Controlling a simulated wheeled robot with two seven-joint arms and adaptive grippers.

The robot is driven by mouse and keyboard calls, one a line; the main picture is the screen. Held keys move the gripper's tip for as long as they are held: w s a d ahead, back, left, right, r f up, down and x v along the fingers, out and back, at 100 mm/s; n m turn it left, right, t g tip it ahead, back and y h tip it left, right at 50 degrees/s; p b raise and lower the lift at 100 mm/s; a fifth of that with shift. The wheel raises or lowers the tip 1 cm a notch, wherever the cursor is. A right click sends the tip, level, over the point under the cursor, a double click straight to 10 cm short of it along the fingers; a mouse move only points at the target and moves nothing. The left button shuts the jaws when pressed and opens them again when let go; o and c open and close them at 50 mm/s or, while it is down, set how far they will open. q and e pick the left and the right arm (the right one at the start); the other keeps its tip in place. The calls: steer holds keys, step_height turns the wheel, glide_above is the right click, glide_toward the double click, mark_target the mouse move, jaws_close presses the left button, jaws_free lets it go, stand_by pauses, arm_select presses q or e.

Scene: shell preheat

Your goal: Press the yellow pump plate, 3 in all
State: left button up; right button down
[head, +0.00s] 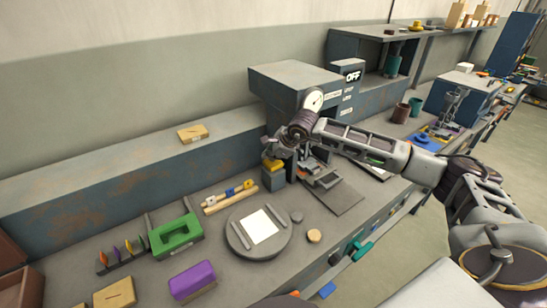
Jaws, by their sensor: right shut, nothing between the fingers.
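The yellow pump plate (272,164) sits on top of a small grey block (274,177) at the front of the grey machine (285,78). My right gripper (272,154) is shut and empty, pointing down just above the plate. I cannot tell whether its fingertips touch the plate. The arm and wrist hide part of the machine's front. A round gauge (314,100) shows just above my wrist, and a black sign (353,76) on the machine reads OFF. My left gripper is not in view.
Left of the pump lie a wooden rack with coloured blocks (230,197), a round grey plate with a white sheet (260,227), a green holder (176,238) and a purple block (192,281). A dark flat tray (338,196) lies to the right.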

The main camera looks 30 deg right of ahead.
mark_target(270, 162)
stand_by(0.7)
steer(key=shift+r+p, duration=0.6)
steer(key=shift+r, duration=1.35)
steer(key=shift+r, duration=0.1)
steer(key=shift+w+r, duration=0.1)
steer(key=shift+r, duration=0.1)
step_height(270, 162, up, 4)
steer(key=shift+r+p, duration=0.2)
steer(key=shift+p, duration=0.8)
